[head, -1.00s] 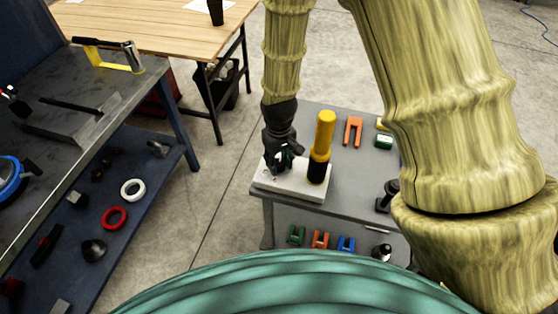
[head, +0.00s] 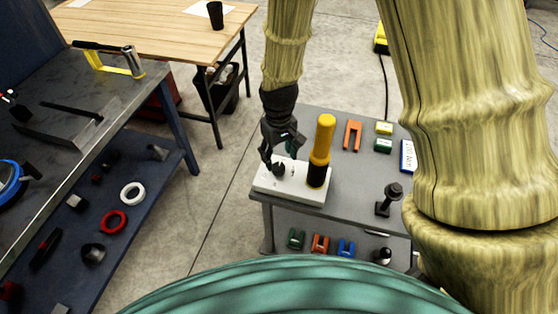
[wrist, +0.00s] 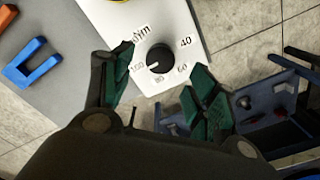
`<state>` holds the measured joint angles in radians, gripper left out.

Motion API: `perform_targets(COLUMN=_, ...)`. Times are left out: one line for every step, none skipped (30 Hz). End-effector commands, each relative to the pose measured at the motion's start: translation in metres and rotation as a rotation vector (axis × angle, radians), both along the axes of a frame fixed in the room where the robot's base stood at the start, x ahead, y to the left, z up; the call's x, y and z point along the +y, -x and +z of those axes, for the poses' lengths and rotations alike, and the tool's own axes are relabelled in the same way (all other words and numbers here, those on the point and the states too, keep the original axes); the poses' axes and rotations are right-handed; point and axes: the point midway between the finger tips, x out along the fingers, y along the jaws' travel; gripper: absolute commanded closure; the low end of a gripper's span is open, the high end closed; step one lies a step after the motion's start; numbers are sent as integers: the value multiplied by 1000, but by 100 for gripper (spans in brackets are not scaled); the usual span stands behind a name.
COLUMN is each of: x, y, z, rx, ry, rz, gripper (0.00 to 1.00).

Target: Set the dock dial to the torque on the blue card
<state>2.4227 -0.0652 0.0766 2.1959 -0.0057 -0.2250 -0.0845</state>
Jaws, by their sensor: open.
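The white dock (head: 262,187) sits on the grey cart with a yellow-and-black tool (head: 322,145) standing upright in it. Its black dial (head: 280,169) also shows in the wrist view as a round knob (wrist: 160,58), among labels including 40, 60 and 80. A pale mark on the knob's lower left seems to face the label at its left, which looks like 100. My gripper (head: 284,156) is open and empty, just above the dial; in the wrist view its fingers (wrist: 164,72) lie either side of the knob, apart from it. A blue-edged card (head: 407,156) lies at the cart's right, its writing unreadable.
Orange (head: 352,135), yellow (head: 384,128) and green (head: 382,146) pieces lie on the cart top. A black upright part (head: 390,198) stands near its front right. Coloured clips sit on the shelf below. A workbench (head: 90,120) stands left, a wooden table (head: 160,30) behind.

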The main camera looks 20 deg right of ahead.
Motion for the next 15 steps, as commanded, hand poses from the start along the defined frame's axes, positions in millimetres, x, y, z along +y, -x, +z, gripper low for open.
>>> perform_targets(x=0, y=-1, z=8, rx=-3, ry=-1, rz=0, gripper=42)
perform_targets(x=0, y=-1, z=12, rx=-4, ry=-1, rz=0, gripper=42)
perform_targets(x=0, y=-1, z=18, rx=-4, ry=-1, rz=0, gripper=42)
perform_targets(x=0, y=-1, z=22, rx=-3, ry=-1, rz=0, gripper=42)
perform_targets(x=0, y=-1, z=26, rx=-3, ry=-1, rz=0, gripper=42)
perform_targets(x=0, y=-1, z=32, rx=-4, ry=-1, rz=0, gripper=42)
perform_targets(x=0, y=-1, z=36, rx=-3, ry=-1, rz=0, gripper=42)
perform_targets(x=0, y=0, z=39, rx=-2, ry=0, rz=0, gripper=42)
perform_targets(x=0, y=-1, z=44, rx=-2, ry=0, rz=0, gripper=42)
perform_targets(x=0, y=-1, z=48, rx=-3, ry=-1, rz=0, gripper=42)
perform_targets(x=0, y=-1, z=51, rx=-3, ry=-1, rz=0, gripper=42)
perform_targets(x=0, y=0, z=54, rx=-1, ry=0, rz=0, gripper=42)
perform_targets(x=0, y=0, z=56, rx=-1, ry=0, rz=0, gripper=42)
perform_targets(x=0, y=0, z=58, rx=-1, ry=0, rz=0, gripper=42)
perform_targets(x=0, y=0, z=61, rx=-1, ry=0, rz=0, gripper=42)
